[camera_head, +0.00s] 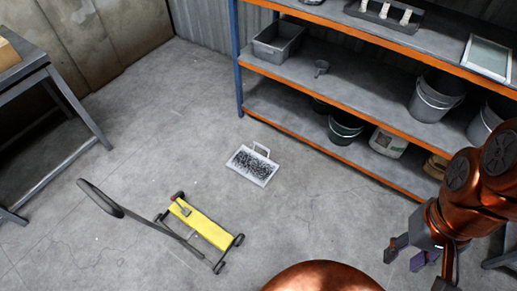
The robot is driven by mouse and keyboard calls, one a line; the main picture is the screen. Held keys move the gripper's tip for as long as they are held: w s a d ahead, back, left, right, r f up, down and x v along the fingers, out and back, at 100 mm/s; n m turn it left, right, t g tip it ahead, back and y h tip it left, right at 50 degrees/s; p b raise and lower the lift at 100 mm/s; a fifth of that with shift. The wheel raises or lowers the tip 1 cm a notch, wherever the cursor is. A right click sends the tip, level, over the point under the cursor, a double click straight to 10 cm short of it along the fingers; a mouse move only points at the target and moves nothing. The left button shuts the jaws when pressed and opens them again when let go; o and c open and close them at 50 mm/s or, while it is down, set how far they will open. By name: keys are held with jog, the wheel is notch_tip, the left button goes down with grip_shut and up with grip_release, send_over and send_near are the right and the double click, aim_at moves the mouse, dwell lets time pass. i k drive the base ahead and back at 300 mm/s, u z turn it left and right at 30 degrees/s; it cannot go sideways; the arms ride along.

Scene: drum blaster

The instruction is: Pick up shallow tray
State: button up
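A shallow tray (233,164) lies flat on the concrete floor in the head view, in front of the shelf. It is whitish, with a raised loop handle at its back edge and dark, small loose pieces inside. My gripper (415,268) is at the lower right, below my copper arm and well away from the tray. Its dark fingers stand apart and it looks open. A purple patch shows between them; I cannot tell what it is. I see nothing touching the tray.
A yellow wheeled cart (205,224) with a long black handle stands at lower left of the tray. An orange-edged shelf (330,92) holds a grey bin (278,41), buckets (436,97) and a flat framed panel (487,57). A table (25,65) stands at left. Floor around the tray is clear.

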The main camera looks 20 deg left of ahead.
aim_at(260, 169)
jog(key=u, duration=0.6)
jog(key=i, duration=0.85)
jog(key=u, duration=1.05)
jog(key=i, duration=0.25)
jog(key=u, duration=0.25)
